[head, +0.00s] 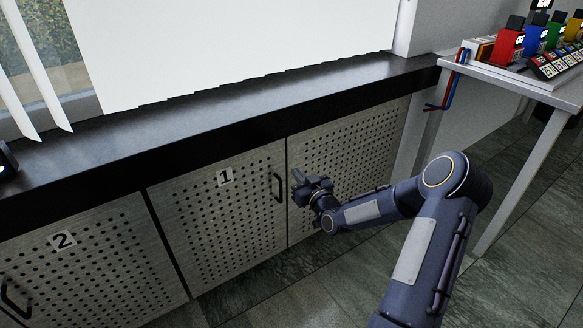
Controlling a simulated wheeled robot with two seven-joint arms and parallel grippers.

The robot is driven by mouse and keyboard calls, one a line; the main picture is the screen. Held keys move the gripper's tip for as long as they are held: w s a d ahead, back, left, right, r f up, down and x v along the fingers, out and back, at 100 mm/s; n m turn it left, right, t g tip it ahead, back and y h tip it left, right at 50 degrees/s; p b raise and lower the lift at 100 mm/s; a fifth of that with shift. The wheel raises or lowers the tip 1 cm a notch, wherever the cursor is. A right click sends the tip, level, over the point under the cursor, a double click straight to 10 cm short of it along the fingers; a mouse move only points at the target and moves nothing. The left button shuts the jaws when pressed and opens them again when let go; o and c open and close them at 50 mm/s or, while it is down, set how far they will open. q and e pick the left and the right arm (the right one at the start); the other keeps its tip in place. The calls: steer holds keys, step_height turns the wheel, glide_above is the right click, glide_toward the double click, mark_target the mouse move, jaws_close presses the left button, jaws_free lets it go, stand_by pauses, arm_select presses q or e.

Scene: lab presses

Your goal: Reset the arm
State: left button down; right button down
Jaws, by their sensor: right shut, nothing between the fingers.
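My right arm (424,250) comes in from the lower right and bends at the elbow toward the cabinet. My right gripper (298,178) is shut and empty. In the picture it lies just right of the black handle (277,187) of cabinet door 1 (215,215). I cannot tell how far it is from the door face; no contact is clear. My left gripper is not in view.
Door 2 (85,265) at the lower left and an unnumbered perforated panel (355,145) at right appear closed. A black countertop (230,95) runs above. A white table (535,88) with colored devices (508,42) stands at right. Tiled floor (310,295) lies below.

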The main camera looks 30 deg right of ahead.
steer(key=s+a+r+g+y+p, duration=0.1)
steer(key=s+a+r+g+y, duration=0.2)
steer(key=s+a, duration=0.7)
steer(key=s+a+r+g+y+p, duration=0.1)
steer(key=s+a+r+g, duration=0.35)
steer(key=s, duration=0.95)
steer(key=s+a+r+g+y, duration=0.25)
steer(key=s+a+g, duration=0.25)
steer(key=s+a, duration=0.45)
step_height(320, 180, up, 31)
steer(key=s+d+h+p, duration=0.1)
steer(key=p, duration=3)
steer(key=shift+s+d+f+m, duration=0.2)
steer(key=shift+s+d+m, duration=0.1)
